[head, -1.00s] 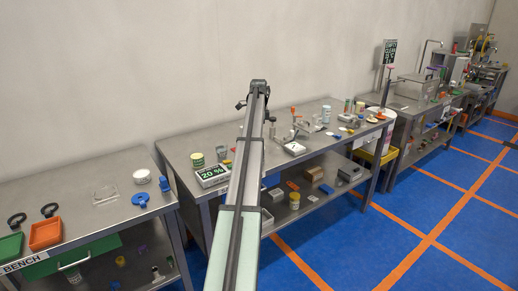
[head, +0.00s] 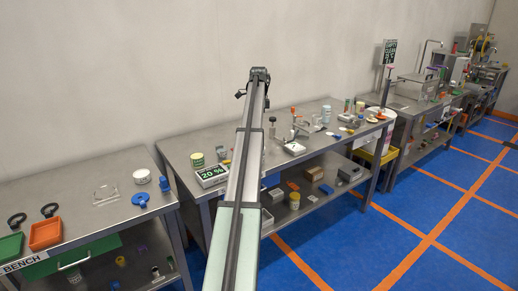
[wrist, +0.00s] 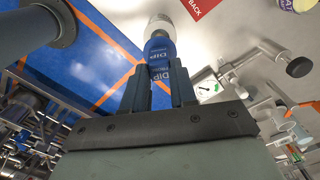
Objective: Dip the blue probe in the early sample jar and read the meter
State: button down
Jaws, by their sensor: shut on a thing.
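In the wrist view my gripper (wrist: 160,84) is shut on the blue probe (wrist: 161,52), which has "DIP" lettering on its body. A pale round thing (wrist: 160,22) shows just beyond the probe's far end; I cannot tell whether it is a jar or whether they touch. A white dial with a green mark (wrist: 208,86), possibly the meter, lies to the right of the fingers; a similar white dial box (head: 294,148) stands on the middle bench in the head view. I cannot tell which jar is the early sample.
In the wrist view a jointed metal arm (wrist: 262,58) is right of the probe. Blue floor shows beyond the bench edge.

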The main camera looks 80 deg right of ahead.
jog(key=shift+r, duration=1.05)
